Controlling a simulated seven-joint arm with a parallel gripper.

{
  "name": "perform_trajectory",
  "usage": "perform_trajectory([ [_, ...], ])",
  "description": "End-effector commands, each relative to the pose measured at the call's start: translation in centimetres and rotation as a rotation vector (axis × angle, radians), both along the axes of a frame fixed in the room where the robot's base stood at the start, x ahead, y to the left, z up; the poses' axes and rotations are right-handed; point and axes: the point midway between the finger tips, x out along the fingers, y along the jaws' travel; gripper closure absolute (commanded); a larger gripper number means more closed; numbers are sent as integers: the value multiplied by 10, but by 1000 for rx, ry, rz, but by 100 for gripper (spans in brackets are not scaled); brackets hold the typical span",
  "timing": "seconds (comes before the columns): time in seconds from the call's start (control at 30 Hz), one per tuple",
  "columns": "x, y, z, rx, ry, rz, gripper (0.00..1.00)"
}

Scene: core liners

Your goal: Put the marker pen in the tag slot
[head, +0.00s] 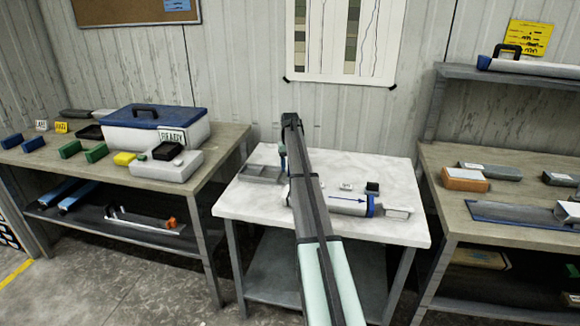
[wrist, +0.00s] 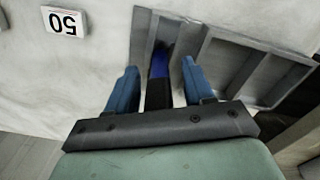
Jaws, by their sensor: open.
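The marker pen (wrist: 160,64), blue with a black part, lies in a narrow compartment of the grey tray (wrist: 243,41) in the wrist view. My gripper (wrist: 159,68) is open, with one blue finger on each side of the pen and no visible grip on it. In the head view my gripper (head: 283,164) is low at the right edge of the tray (head: 258,180); the pen cannot be made out there. A white core liner with a blue arrow (head: 347,203) lies on the white table, partly behind my arm. A small pale holder (head: 398,212), possibly the tag slot, is at its right end.
A white "50" tag (wrist: 64,21) lies on the table (head: 405,236), left of the tray in the wrist view. A small black block (head: 372,187) stands behind the liner. Cluttered benches flank the table: a blue-lidded box (head: 155,125) left, an orange-ended block (head: 464,179) right.

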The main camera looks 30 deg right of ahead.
Motion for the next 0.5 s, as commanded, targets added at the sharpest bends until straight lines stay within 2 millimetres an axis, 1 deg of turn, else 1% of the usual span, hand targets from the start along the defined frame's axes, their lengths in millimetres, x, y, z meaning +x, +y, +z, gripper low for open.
perform_trajectory([
  [0.13,0,0,4,0,-1,0,48],
  [0.27,0,0,19,0,-1,0,48],
  [0.37,1,0,35,-1,-2,0,48],
  [0.5,1,0,62,-1,-2,0,48],
])
